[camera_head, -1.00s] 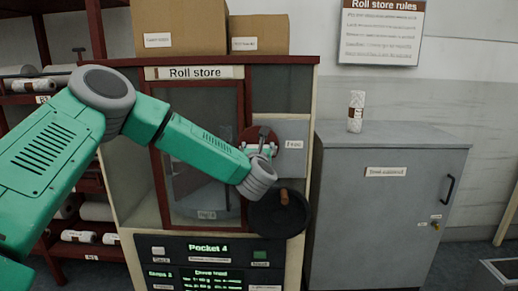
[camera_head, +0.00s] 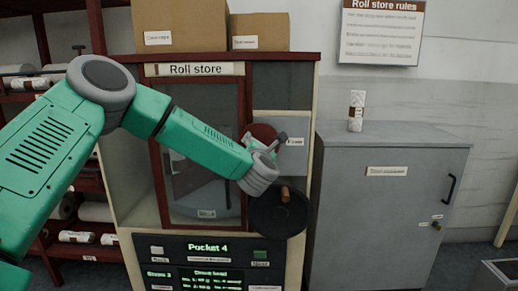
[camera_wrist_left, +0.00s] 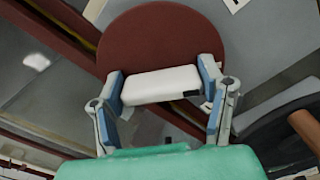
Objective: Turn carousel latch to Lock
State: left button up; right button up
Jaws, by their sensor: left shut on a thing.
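The carousel latch is a dark red disc (camera_head: 261,131) with a white bar handle across it, on the upper right of the roll store front. In the left wrist view the disc (camera_wrist_left: 150,35) lies behind the white bar (camera_wrist_left: 160,85). My left gripper (camera_wrist_left: 162,88) is shut on the bar, with one finger at each end. In the head view my left gripper (camera_head: 270,146) covers much of the latch. A small label (camera_head: 295,142) that seems to read "Free" is beside the disc. No "Lock" label can be made out. My right gripper is not in view.
A black handwheel (camera_head: 279,212) with a brown knob is just below the gripper. The glass door (camera_head: 200,120) is left of it. A panel (camera_head: 208,247) below reads "Pocket 4". A grey cabinet (camera_head: 390,225) with a white roll (camera_head: 356,110) on top stands right.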

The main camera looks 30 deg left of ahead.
pick_arm(q)
jog(key=m, duration=0.2)
jog(key=shift+w+d+r+m, duration=0.1)
jog(key=shift+d+r+m, duration=0.05)
jog(key=shift+m, duration=0.25)
jog(key=m, duration=0.2)
jog(key=shift+d+m, duration=0.1)
jog(key=shift+m, duration=0.3)
jog(key=m, duration=0.1)
jog(key=m+p, duration=0.1)
jog(key=m, duration=0.2)
jog(key=shift+f, duration=0.25)
jog(key=shift+f+m, duration=0.1)
jog(key=shift+m, duration=0.6)
jog(key=shift+d+f, duration=0.1)
jog(key=shift+f, duration=0.05)
jog(key=o, duration=1.2)
jog(key=shift+c, duration=0.2)
jog(key=shift+w+d+p, duration=0.1)
jog(key=shift+w+p, duration=0.05)
jog(key=shift+p, duration=0.15)
